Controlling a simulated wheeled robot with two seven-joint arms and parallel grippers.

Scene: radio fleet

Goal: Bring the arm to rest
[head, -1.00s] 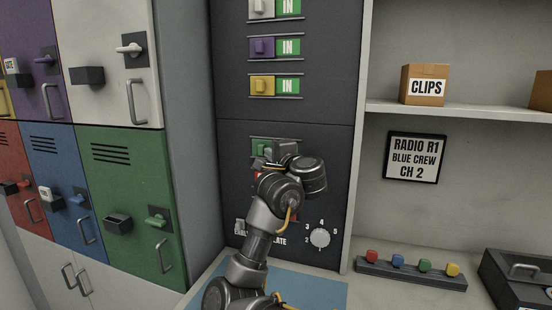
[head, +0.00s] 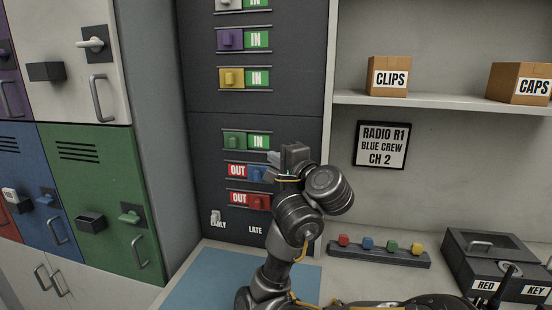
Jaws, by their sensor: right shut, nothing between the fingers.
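My right arm rises from the bottom middle of the head view. Its gripper (head: 274,158) is shut and empty, in front of the right edge of the dark slider panel (head: 225,105). The gripper partly covers the blue slider (head: 255,173), whose row shows OUT. Below it, the red slider (head: 257,201) also shows OUT. The green slider (head: 235,139), yellow slider (head: 231,78) and purple slider (head: 230,40) show IN. I cannot tell whether the gripper touches the panel. My left gripper is not in view.
Lockers (head: 95,200) with handles stand on the left. A blue mat (head: 215,280) lies on the counter under the panel. To the right are a strip of coloured knobs (head: 380,253), a dark lidded box (head: 500,262) and a shelf (head: 440,106) with cartons.

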